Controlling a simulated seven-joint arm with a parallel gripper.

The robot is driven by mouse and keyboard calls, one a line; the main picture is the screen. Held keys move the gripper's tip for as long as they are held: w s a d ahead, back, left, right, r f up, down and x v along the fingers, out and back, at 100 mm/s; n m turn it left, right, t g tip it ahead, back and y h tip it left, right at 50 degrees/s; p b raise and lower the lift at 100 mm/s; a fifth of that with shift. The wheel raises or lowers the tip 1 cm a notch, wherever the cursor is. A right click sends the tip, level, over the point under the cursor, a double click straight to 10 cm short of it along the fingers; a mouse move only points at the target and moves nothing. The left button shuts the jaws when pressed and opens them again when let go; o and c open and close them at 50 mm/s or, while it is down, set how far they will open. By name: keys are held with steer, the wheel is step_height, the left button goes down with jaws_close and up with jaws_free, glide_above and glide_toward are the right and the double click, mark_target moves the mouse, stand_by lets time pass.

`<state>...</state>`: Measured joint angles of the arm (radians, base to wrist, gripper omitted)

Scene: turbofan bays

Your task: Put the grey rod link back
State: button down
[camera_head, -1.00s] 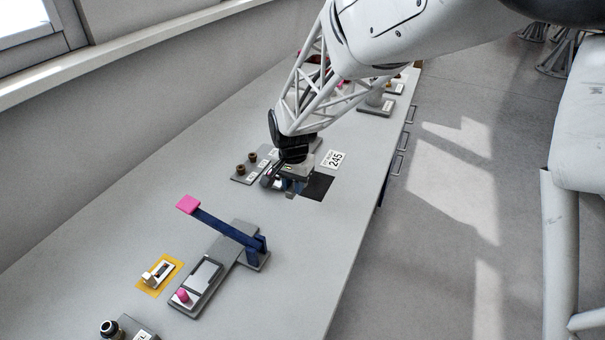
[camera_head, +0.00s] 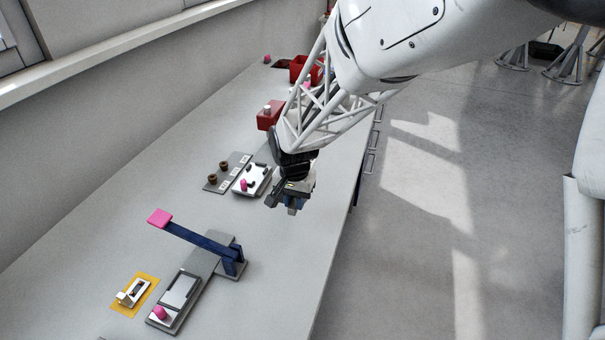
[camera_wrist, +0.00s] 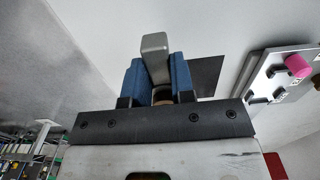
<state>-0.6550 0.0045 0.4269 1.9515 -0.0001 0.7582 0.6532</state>
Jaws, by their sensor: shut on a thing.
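My gripper (camera_head: 291,207) hangs over the right side of the long grey bench in the head view. It is shut on the grey rod link, which shows in the wrist view as a grey, blunt-ended bar (camera_wrist: 154,52) between my blue fingertips (camera_wrist: 158,82). The bar sticks out beyond the fingertips. A small brown ring-like part (camera_wrist: 162,96) shows low between the fingers. Most of the link's lower part is hidden by the jaws. In the head view the link cannot be told apart from the gripper.
Left of my gripper are a plate with a pink knob (camera_head: 244,184) and a grey base with brown posts (camera_head: 212,184). A dark patch (camera_wrist: 207,73) lies on the bench. A blue lever with a pink pad (camera_head: 159,217) stands nearer. Red bins (camera_head: 269,116) stand farther back.

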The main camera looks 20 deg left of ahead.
steer(key=shift+d+f, duration=0.2)
steer(key=shift+d, duration=0.6)
steer(key=shift+d+f, duration=0.15)
steer(key=shift+d, duration=0.65)
steer(key=shift+a, duration=0.1)
steer(key=w+a, duration=0.3)
steer(key=w, duration=0.1)
steer(key=w+a+f, duration=0.1)
steer(key=w+a, duration=0.2)
steer(key=w, duration=0.1)
steer(key=w+a, duration=0.2)
steer(key=w, duration=0.3)
steer(key=shift+a+f, duration=0.25)
steer(key=shift+a, duration=0.15)
steer(key=shift+f, duration=1.75)
steer(key=shift+f, duration=0.15)
steer(key=c, duration=1)
jaws_free()
steer(key=shift+o, duration=0.2)
step_height(320, 180, up, 12)
